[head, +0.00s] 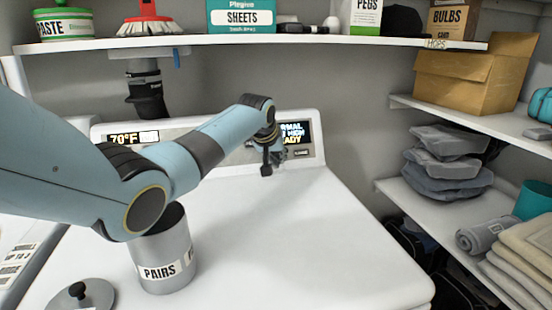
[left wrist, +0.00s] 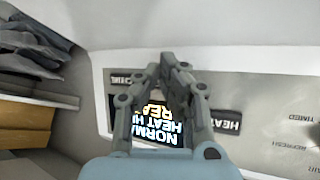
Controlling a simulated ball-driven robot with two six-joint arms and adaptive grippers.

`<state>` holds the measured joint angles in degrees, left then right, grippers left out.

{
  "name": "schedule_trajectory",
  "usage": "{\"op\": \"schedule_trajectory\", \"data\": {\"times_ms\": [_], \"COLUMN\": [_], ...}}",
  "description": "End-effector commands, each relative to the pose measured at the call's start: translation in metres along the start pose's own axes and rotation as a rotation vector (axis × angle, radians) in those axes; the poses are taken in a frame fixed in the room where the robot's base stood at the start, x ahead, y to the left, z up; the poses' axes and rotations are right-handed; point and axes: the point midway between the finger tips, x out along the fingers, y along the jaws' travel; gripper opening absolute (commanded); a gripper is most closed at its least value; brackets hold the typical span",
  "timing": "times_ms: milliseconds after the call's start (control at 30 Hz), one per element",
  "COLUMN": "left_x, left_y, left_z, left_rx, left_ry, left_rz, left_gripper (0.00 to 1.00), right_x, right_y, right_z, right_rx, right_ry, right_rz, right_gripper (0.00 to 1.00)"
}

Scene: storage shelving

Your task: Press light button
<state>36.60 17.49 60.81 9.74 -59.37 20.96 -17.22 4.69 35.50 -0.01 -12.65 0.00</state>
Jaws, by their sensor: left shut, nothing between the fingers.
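The white appliance's control panel (head: 310,155) has a lit display (head: 297,133) on its right side. A small dark labelled button (head: 301,153) sits just below that display; its label is too small to read. It also shows left of the fingertips in the left wrist view (left wrist: 122,79). My left gripper (head: 267,168) is shut and empty, in front of the panel, left of that button. In the left wrist view my fingers (left wrist: 168,62) cover part of the display. I cannot tell if they touch the panel. No light button is legible. My right gripper is not visible.
A metal PAIRS canister (head: 165,268) and its loose lid (head: 82,297) stand on the appliance's white top (head: 310,245), which is otherwise clear. A shelf (head: 300,39) with boxes overhangs the panel. Right shelves hold a cardboard box (head: 468,78) and folded cloth (head: 445,165).

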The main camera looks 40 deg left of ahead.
Motion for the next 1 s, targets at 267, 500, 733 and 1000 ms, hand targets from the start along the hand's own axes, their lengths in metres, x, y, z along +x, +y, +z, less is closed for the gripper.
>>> {"op": "schedule_trajectory", "data": {"times_ms": [267,500,733,1000], "left_x": [0.0001,0.0001,0.0002,0.0002], "left_y": [-0.0001,-0.0001,0.0,0.0], "left_z": [0.0003,0.0005,0.0006,0.0006], "left_rx": [0.0,0.0,0.0,0.0], "left_ry": [0.0,0.0,0.0,0.0], "left_rz": [0.0,0.0,0.0,0.0], "left_gripper": [0.0,0.0,0.0,0.0], "right_x": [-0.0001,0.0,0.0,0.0], "right_y": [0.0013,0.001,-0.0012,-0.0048], "right_z": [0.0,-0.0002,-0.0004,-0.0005], "right_rx": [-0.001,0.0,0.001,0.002], "right_ry": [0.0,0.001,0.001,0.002], "right_rz": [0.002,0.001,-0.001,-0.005], "right_gripper": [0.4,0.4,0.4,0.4]}}
